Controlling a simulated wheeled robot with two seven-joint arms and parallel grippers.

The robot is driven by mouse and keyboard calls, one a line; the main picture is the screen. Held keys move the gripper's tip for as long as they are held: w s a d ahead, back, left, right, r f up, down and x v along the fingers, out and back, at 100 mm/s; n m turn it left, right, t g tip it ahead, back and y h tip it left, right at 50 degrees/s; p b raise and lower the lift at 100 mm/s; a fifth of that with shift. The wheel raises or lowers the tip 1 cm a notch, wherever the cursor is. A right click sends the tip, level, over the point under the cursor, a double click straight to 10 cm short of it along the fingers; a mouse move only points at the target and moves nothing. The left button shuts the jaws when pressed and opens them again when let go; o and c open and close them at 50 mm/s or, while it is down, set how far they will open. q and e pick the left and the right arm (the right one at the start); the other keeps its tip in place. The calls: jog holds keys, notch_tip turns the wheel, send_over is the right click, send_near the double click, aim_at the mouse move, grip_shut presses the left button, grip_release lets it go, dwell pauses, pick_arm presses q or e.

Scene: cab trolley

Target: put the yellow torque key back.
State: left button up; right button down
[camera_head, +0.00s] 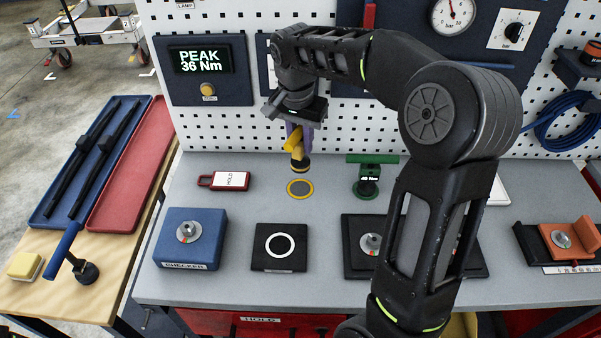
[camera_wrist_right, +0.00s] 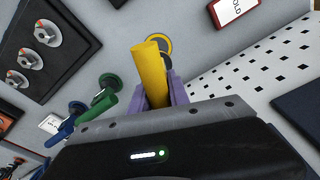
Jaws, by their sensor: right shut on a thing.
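The yellow torque key (camera_head: 297,143) is upright in my right gripper (camera_head: 295,128), which is shut on its handle. Its dark round foot hangs just above, and slightly behind in the picture, the yellow-ringed round spot (camera_head: 300,189) on the grey bench; a small gap shows between them. In the right wrist view the yellow handle (camera_wrist_right: 153,75) sits between the purple fingers (camera_wrist_right: 176,90), and part of the ringed spot (camera_wrist_right: 165,45) shows behind it. My left gripper is not in view.
A green key (camera_head: 371,160) stands to the right on the bench (camera_head: 330,215). A red HOLD tag (camera_head: 223,181) lies to the left. A blue box (camera_head: 190,252) and black pad (camera_head: 280,262) are in front. The perforated panel (camera_head: 235,128) rises behind; its display reads PEAK 36 Nm.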

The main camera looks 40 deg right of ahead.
aim_at(301, 154)
notch_tip(301, 154, down, 4)
jog(key=shift+f, duration=0.1)
jog(key=shift+f+p, duration=0.6)
jog(key=shift+f, duration=1.2)
jog(key=shift+f, duration=0.15)
jog(key=c, duration=1.3)
grip_release()
jog(key=shift+o, duration=0.2)
